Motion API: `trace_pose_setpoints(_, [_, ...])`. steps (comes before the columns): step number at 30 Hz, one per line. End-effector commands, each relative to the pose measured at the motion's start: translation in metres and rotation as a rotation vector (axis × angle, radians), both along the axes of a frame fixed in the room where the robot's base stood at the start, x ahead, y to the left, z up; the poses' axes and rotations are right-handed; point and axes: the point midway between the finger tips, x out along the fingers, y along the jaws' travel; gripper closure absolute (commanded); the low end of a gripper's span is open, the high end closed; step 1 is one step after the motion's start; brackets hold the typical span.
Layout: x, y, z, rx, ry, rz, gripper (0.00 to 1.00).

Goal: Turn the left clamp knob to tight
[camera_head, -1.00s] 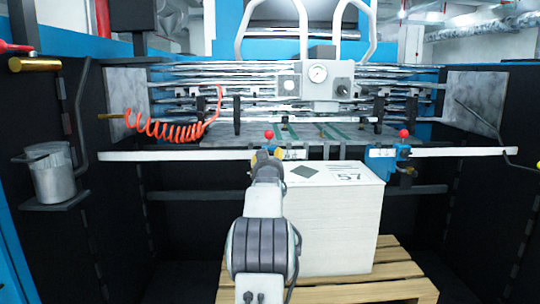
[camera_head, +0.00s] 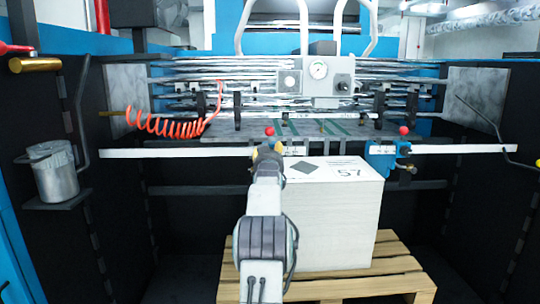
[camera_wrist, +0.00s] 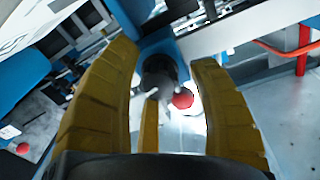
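The left clamp sits on the white rail and is largely hidden behind my gripper (camera_head: 266,149) in the head view. Its red ball (camera_head: 269,131) shows just above the gripper. In the wrist view, a dark round knob (camera_wrist: 158,76) on the blue clamp body (camera_wrist: 152,42) lies ahead, between the two yellow fingers of my gripper (camera_wrist: 168,75). The fingers are spread, with visible gaps to the knob. The red ball (camera_wrist: 183,98) shows beside the knob. A narrow yellow piece (camera_wrist: 150,125) stands between the fingers. I cannot tell contact or the knob's tightness.
The right blue clamp (camera_head: 383,153) sits farther along the white rail (camera_head: 460,149). A white stack (camera_head: 335,220) marked 57 stands on a wooden pallet (camera_head: 370,285) below, close to my arm. A coiled orange hose (camera_head: 165,127) hangs at left. A metal can (camera_head: 55,177) stands far left.

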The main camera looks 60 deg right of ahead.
Motion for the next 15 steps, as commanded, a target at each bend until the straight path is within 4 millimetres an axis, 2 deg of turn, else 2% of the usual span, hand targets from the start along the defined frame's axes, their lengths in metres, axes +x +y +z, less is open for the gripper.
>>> trace_pose_setpoints(2, [-0.0001,0.0001,0.0002,0.0,0.0,0.0,0.53])
trace_pose_setpoints(15, [0.0,0.0002,0.0009,-0.002,-0.001,0.001,0.93])
